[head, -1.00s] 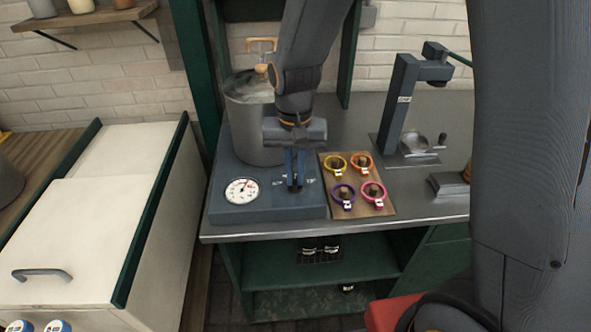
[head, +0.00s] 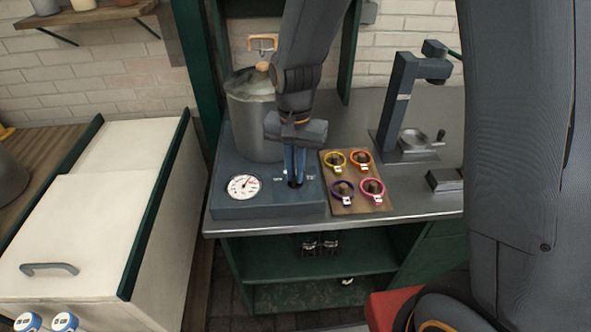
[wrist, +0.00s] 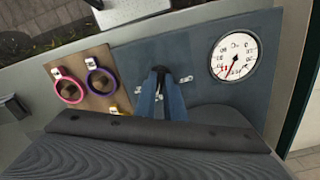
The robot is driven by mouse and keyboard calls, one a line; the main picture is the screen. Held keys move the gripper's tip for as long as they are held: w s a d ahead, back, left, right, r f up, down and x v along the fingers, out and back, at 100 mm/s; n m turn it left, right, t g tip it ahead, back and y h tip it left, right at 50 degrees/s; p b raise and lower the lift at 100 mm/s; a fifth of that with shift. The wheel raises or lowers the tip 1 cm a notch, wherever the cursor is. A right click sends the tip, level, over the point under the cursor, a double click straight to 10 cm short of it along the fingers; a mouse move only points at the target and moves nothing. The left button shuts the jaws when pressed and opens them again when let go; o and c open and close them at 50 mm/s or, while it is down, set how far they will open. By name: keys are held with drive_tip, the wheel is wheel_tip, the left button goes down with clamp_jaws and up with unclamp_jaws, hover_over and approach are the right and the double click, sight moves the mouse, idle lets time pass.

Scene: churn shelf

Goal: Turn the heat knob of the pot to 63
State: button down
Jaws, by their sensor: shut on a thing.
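The grey metal pot (head: 252,125) stands at the back of a dark blue-grey heater base. The heat knob (head: 296,184) is a small dark knob at the base's front right, with small white labels beside it; the labels are too small to read. My gripper (head: 295,178) points down and is shut on the knob. The wrist view shows the knob's dark top (wrist: 160,71) between the blue fingers, which hide most of it. A round white dial (head: 243,187) sits left of the knob. Its red needle points up and right in the head view; the exact reading is unclear.
A wooden board (head: 356,204) with several coloured rings lies just right of the base. A dark press-like stand (head: 396,105) is farther right on the metal counter. A white chest (head: 90,210) stands at left. Shelves below hold small dark items.

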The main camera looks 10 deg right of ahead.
sight(295, 176)
drive_tip(key=c, duration=1.8)
unclamp_jaws()
drive_tip(key=shift+c, duration=0.2)
drive_tip(key=shift+r+b, duration=0.9)
drive_tip(key=shift+r, duration=3.1)
